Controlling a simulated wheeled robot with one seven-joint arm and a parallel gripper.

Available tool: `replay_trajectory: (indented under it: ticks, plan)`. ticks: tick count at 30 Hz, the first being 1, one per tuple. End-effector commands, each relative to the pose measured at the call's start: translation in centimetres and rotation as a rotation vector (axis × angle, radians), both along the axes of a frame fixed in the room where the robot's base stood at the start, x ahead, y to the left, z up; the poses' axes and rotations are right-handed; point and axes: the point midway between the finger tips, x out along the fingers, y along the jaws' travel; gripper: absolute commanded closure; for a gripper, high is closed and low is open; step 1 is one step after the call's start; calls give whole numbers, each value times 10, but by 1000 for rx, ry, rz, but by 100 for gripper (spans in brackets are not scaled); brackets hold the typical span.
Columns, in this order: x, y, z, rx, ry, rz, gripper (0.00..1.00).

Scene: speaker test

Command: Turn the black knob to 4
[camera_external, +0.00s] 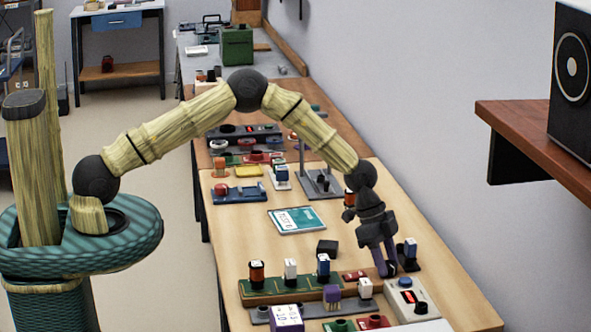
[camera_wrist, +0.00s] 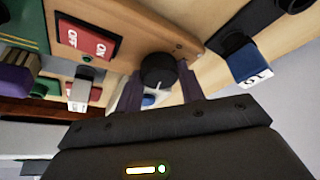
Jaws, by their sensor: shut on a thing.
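The black knob (camera_wrist: 158,69) is a round dark cap on a wooden-edged panel (camera_wrist: 130,22) in the wrist view. A small pale mark shows at its lower edge. My gripper (camera_wrist: 160,82) has its two purple-grey fingers on either side of the knob, shut on it. In the external view my gripper (camera_external: 388,268) points down at the right end of the panel row, and its fingers largely hide the knob. No scale numbers around the knob are readable, so its setting cannot be told.
A red ON/OFF switch (camera_wrist: 86,40) sits left of the knob. A blue-topped part (camera_wrist: 250,65) stands close on the right. A grey box with a blue button (camera_external: 405,282) is just in front. A dark block (camera_external: 327,248) and a teal booklet (camera_external: 297,220) lie behind left.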

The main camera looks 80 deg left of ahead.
Motion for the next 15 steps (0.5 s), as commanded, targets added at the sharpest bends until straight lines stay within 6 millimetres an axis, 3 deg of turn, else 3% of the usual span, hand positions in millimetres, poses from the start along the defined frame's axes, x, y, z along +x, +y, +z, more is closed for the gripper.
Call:
replay_trajectory:
  ticks: [15]
  plan:
    - [1, 2, 0, 2, -1, -60, 84]
